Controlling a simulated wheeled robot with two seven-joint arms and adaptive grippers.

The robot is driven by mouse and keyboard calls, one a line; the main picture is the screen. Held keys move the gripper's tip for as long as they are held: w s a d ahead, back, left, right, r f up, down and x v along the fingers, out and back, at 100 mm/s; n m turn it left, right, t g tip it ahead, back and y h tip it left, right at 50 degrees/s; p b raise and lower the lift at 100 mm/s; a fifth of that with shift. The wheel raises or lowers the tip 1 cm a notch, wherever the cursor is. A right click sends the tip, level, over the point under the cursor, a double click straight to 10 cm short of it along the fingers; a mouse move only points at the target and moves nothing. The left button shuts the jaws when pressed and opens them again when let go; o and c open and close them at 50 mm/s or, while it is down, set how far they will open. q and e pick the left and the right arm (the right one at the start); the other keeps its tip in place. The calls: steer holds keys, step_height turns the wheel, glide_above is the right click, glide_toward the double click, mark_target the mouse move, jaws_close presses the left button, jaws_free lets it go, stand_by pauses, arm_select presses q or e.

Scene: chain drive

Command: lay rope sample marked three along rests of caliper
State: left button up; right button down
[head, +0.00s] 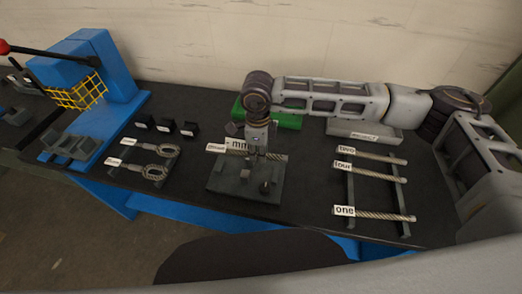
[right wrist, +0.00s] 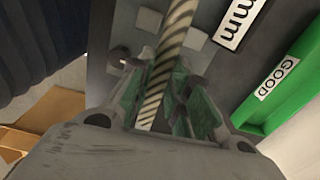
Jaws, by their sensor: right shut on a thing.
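The held rope sample (head: 278,156) is a twisted, pale steel rope with a white tag at its left end, too small to read surely. My right gripper (head: 262,154) is shut on it near its middle, pointing down over the caliper. The right wrist view shows the rope (right wrist: 168,50) passing between the two fingers (right wrist: 160,78). The caliper (head: 226,184) is a dark grey plate with small blocks and an "mm" sign (head: 238,146) behind. The rope lies lengthwise over it; I cannot tell whether it touches the rests. My left gripper is out of view.
A rack (head: 350,200) to the right holds rope samples tagged two (head: 380,156), four (head: 378,175) and one (head: 385,215). A green "GOOD" tray (head: 288,120) and a grey tray (head: 345,128) stand behind. Eye-ended ropes (head: 152,150) and a blue press (head: 105,60) are left.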

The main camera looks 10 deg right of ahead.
mark_target(258, 175)
steer(key=shift+m, duration=0.3)
steer(key=shift+a+f, duration=0.1)
steer(key=shift+f, duration=0.1)
stand_by(0.3)
steer(key=shift+f+b, duration=0.55)
steer(key=shift+f, duration=1.45)
steer(key=shift+f+b, duration=1.7)
steer(key=shift+f, duration=0.05)
stand_by(0.7)
steer(key=c, duration=1.3)
jaws_free()
steer(key=shift+o, duration=0.2)
